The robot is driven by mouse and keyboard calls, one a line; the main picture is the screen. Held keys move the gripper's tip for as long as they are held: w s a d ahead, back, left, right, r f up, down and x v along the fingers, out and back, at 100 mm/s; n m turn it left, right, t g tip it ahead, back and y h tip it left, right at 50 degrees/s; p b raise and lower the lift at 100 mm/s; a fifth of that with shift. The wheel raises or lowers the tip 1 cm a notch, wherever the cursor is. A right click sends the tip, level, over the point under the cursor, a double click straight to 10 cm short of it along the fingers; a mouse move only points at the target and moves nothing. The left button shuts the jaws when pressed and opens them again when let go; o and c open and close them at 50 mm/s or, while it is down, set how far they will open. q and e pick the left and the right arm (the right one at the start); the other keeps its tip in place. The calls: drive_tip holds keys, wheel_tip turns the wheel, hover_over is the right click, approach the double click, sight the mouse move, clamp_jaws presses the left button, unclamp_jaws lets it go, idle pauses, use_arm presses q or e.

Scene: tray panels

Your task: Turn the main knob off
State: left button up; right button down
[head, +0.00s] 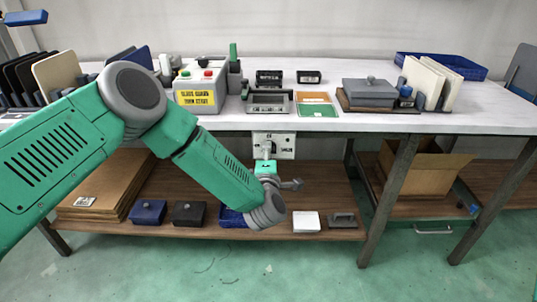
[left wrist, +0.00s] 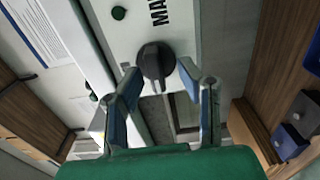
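The main knob (left wrist: 156,60) is a round black knob with a raised grip, on a pale panel (left wrist: 205,25) with large dark lettering, partly cut off, that begins "MA". In the head view the panel (head: 287,140) hangs below the table's front edge, and my gripper hides part of it. My left gripper (left wrist: 159,82) is open, with one finger on each side of the knob's lower part. I cannot tell whether either finger touches it. In the head view my left gripper (head: 265,152) points up at the panel. The right gripper is not in view.
The table (head: 440,122) carries a control box (head: 200,88) with buttons, a grey lidded box (head: 370,92) and a blue tray (head: 465,70). The lower shelf (head: 335,180) holds a blue box (head: 148,212) and a dark box (head: 188,214). A table leg (head: 388,200) stands right of my gripper.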

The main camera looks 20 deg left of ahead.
use_arm(q)
drive_tip(key=shift+s, duration=0.15)
drive_tip(key=v, duration=1.1)
drive_tip(key=shift+s+d, duration=0.2)
drive_tip(key=shift+s, duration=0.1)
drive_tip(key=s+f+m+g+h+p, duration=0.5)
drive_tip(key=s+f+m+g+h, duration=0.25)
drive_tip(key=s+f+m, duration=0.65)
drive_tip(key=s+a+r+m+g+y+p, duration=0.1)
drive_tip(key=s+a+m+g, duration=0.3)
drive_tip(key=s, duration=0.6)
drive_tip(key=s+a+r+m+g+y+p, duration=0.1)
drive_tip(key=s+a+m+g, duration=0.3)
drive_tip(key=s+a, duration=0.3)
drive_tip(key=s+g, duration=0.1)
drive_tip(key=s, duration=0.2)
drive_tip(key=shift+s+a+p, duration=0.2)
drive_tip(key=shift+s+p, duration=0.1)
drive_tip(key=shift+s, duration=0.1)
